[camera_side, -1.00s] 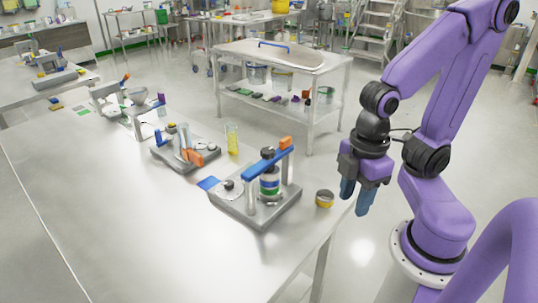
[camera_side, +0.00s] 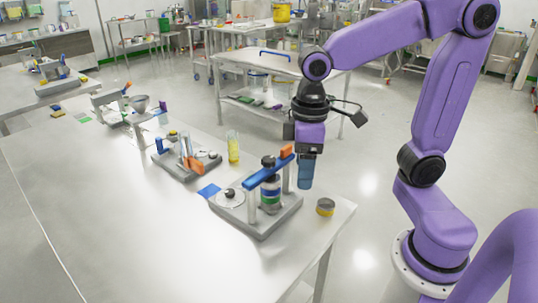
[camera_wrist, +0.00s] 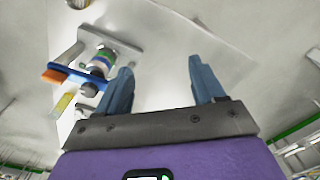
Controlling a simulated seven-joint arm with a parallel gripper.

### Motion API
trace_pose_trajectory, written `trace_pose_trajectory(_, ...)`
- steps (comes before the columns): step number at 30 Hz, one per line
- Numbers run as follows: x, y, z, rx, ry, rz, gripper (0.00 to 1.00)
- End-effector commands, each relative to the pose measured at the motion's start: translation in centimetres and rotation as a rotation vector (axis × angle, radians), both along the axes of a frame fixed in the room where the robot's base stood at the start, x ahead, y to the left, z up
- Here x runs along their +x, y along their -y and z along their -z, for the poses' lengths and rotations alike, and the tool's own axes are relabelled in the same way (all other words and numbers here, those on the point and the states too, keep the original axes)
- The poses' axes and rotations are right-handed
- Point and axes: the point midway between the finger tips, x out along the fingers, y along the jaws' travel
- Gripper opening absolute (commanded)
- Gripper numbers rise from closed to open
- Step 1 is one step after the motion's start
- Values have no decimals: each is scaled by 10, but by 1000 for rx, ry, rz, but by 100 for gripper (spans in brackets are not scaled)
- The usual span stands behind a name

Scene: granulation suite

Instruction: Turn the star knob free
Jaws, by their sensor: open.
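A clamp fixture with a grey base plate (camera_side: 262,230) stands near the table's right end. A blue bar (camera_side: 264,172) with an orange end (camera_side: 287,152) spans its metal posts, by a banded bottle (camera_side: 270,193). A black knob (camera_side: 268,161) shows at the bar, and a second dark knob (camera_side: 230,193) sits on a pale disc on the base; I cannot tell which is the star knob. My gripper (camera_side: 305,186) hangs fingers down just right of the fixture, open and empty. In the wrist view its fingers (camera_wrist: 160,68) are apart, with the fixture's blue bar (camera_wrist: 78,72) to the left.
A small yellow-and-grey round container (camera_side: 325,207) stands at the table's right edge, right of the fixture. A yellow cylinder (camera_side: 233,147) and another fixture (camera_side: 187,164) stand behind. The front of the table (camera_side: 130,225) is clear.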

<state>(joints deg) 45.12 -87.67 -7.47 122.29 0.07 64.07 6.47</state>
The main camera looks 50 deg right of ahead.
Motion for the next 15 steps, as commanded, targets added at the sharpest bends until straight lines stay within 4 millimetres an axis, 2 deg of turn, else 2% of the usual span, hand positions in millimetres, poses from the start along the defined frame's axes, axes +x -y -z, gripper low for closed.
trace_pose_trajectory(1, 20, 2, -8, 0, 0, 73, 68)
trace_pose_trajectory(5, 63, 14, -26, -2, -4, 249, 68)
trace_pose_trajectory(9, 107, 36, -45, -5, -9, 437, 68)
trace_pose_trajectory(15, 153, 74, -66, -7, -15, 665, 68)
